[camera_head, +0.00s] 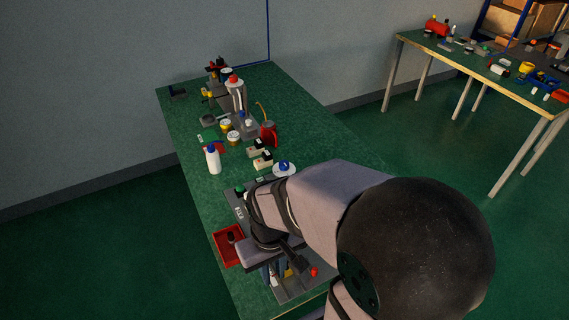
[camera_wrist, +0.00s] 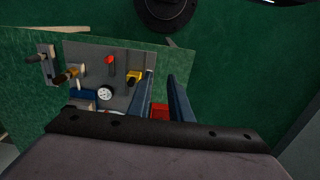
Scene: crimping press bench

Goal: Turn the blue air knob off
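A blue knob-like part (camera_head: 284,164) sits on a white round base on the green bench, just beyond my arm in the head view. I cannot tell for sure that it is the air knob. In the wrist view a blue block (camera_wrist: 83,97) lies beside a white round dial (camera_wrist: 105,93) on a grey panel (camera_wrist: 88,55), and its detail is too small to read. My gripper (camera_wrist: 161,76) shows two dark blue fingers apart, with nothing held between them. In the head view my gripper (camera_head: 274,272) points down over the near end of the bench, partly hidden by my arm.
The panel carries a red-topped lever (camera_wrist: 109,61), a yellow-handled part (camera_wrist: 134,77) and an orange-brown handle (camera_wrist: 68,74). A red tray (camera_head: 222,260) lies at the bench's left edge. A white bottle (camera_head: 213,160) and several other items stand farther back. A second table (camera_head: 480,73) is far right.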

